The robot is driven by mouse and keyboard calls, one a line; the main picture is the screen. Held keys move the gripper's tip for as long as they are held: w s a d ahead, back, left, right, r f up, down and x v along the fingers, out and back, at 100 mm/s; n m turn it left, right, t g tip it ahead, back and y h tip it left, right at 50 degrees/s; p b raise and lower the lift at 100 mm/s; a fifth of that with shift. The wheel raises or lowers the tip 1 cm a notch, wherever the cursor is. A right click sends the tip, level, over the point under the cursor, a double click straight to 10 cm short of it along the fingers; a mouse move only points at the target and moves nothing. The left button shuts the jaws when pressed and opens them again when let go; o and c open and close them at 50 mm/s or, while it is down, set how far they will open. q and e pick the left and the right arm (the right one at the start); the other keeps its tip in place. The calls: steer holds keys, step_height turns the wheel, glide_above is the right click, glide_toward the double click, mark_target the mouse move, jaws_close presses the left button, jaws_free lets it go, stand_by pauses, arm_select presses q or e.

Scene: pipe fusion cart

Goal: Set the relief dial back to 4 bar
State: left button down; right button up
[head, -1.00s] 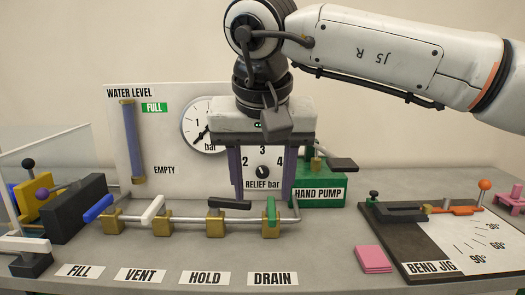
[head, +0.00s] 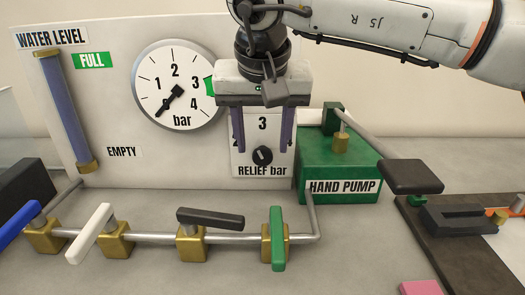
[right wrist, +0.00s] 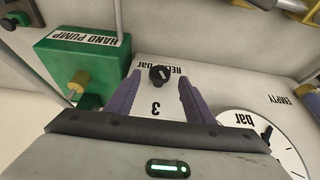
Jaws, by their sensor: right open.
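The relief dial is a small black knob (head: 262,156) with a white mark, low on a white plate marked RELIEF bar (head: 282,160). The number 3 shows above it; the 2 is partly covered by a finger and the 4 is hidden. I cannot tell exactly where the mark points. My right gripper (head: 264,146) is open, its purple fingers pointing down in front of the plate, one to each side of the knob and slightly above it. In the right wrist view, the knob (right wrist: 160,76) shows between the fingertips, with nothing held. My left gripper is out of view.
A round pressure gauge (head: 152,66) is left of the gripper. The green hand pump (head: 318,160) with a black-ended lever (head: 411,177) stands close on the right. A pipe with several valve handles, one green (head: 278,240), runs below in front. A bend jig (head: 455,245) is at right.

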mark_target(262, 153)
steer(key=x, duration=0.2)
steer(key=shift+w+f, duration=0.2)
steer(key=shift+f, duration=0.1)
steer(key=shift+w+f, duration=0.25)
steer(key=shift+f, duration=0.3)
steer(key=c, duration=1.1)
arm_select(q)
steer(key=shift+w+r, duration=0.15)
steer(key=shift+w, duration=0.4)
arm_select(e)
steer(key=shift+o, duration=0.2)
